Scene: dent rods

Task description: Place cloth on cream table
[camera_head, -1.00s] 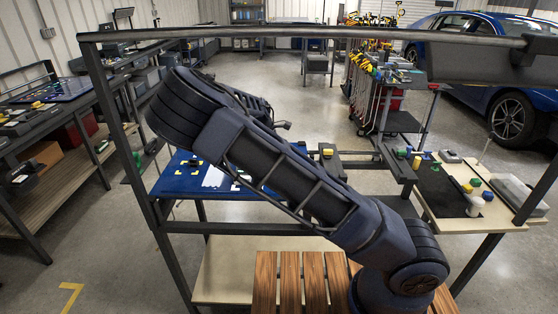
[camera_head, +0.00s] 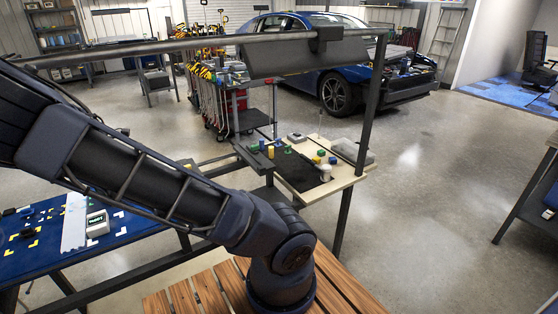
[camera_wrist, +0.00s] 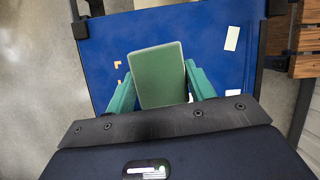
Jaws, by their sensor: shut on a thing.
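In the wrist view my gripper (camera_wrist: 159,72) has two teal fingers, shut on a flat green rectangular thing that looks like the folded cloth (camera_wrist: 160,78). The cloth is held over a blue surface; the gap to it cannot be judged. In the head view the cream table (camera_head: 338,184) is right of the middle, beyond my arm, with a dark mat (camera_head: 300,172) over part of its top. My gripper and the cloth are not visible in the head view.
Coloured pieces, a white cup-like thing (camera_head: 326,173) and a grey case (camera_head: 352,151) stand along the cream table. A blue table (camera_head: 130,232) is at the left. Dark frame bars (camera_head: 362,125) cross the view. Open floor lies at the right.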

